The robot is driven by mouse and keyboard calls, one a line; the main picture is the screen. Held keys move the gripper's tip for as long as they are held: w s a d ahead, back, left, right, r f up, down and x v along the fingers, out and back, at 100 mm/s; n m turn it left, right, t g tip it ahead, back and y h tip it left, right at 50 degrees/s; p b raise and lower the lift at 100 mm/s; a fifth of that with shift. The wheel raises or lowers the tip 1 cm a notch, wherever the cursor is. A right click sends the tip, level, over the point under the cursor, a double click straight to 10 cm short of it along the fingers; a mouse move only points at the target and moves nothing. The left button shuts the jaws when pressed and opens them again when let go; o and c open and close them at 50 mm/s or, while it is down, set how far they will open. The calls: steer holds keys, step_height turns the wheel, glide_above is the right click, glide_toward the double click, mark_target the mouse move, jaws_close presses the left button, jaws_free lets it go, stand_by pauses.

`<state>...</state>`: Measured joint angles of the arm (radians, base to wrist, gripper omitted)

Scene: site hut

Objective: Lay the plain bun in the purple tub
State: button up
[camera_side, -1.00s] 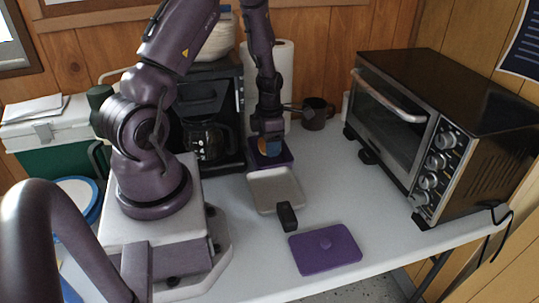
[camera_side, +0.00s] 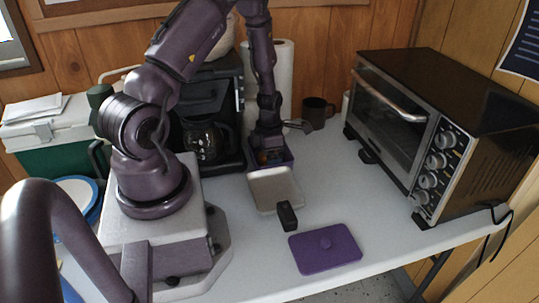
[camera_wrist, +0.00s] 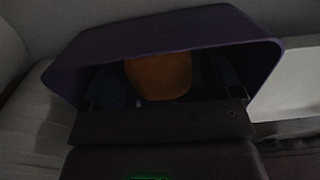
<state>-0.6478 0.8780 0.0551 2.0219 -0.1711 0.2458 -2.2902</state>
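The purple tub (camera_side: 286,163) stands on the table behind the pale tray, and its rim also shows in the wrist view (camera_wrist: 170,38). My gripper (camera_side: 268,155) points down with its fingertips inside the tub. The bun, orange-brown and plain (camera_wrist: 160,76), is inside the tub between my dark bluish fingers in the wrist view. Only a sliver of it shows in the side view. The wrist view is too dark to tell whether the fingers press on the bun or stand just clear. The bun's underside is hidden.
The pale tray (camera_side: 262,194) is empty in front of the tub. A coffee maker (camera_side: 210,135) and paper roll (camera_side: 284,75) stand behind; a toaster oven (camera_side: 440,130) is right.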

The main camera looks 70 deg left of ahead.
steer(key=w+d+r+m+t, duration=0.1)
steer(key=d+r+m, duration=0.25)
steer(key=r, duration=0.65)
steer(key=w+d+r+m, duration=0.15)
steer(key=r+m, duration=0.25)
steer(key=r, duration=0.5)
steer(key=s+d+r+m+t, duration=0.1)
steer(key=s+d+r+m, duration=0.2)
steer(key=m, duration=0.6)
steer(key=s+d+r+m+t, duration=0.2)
steer(key=s+d+r+m, duration=0.1)
steer(key=d+r+m, duration=0.4)
steer(key=s+d+r+m+t, duration=0.1)
steer(key=s+d+r+m, duration=0.2)
steer(key=m, duration=0.9)
steer(key=d+r, duration=0.2)
steer(key=d, duration=0.2)
steer(key=shift+s+d+r+t, duration=0.15)
steer(key=shift+s+r+t, duration=0.1)
steer(key=shift+r+t, duration=0.05)
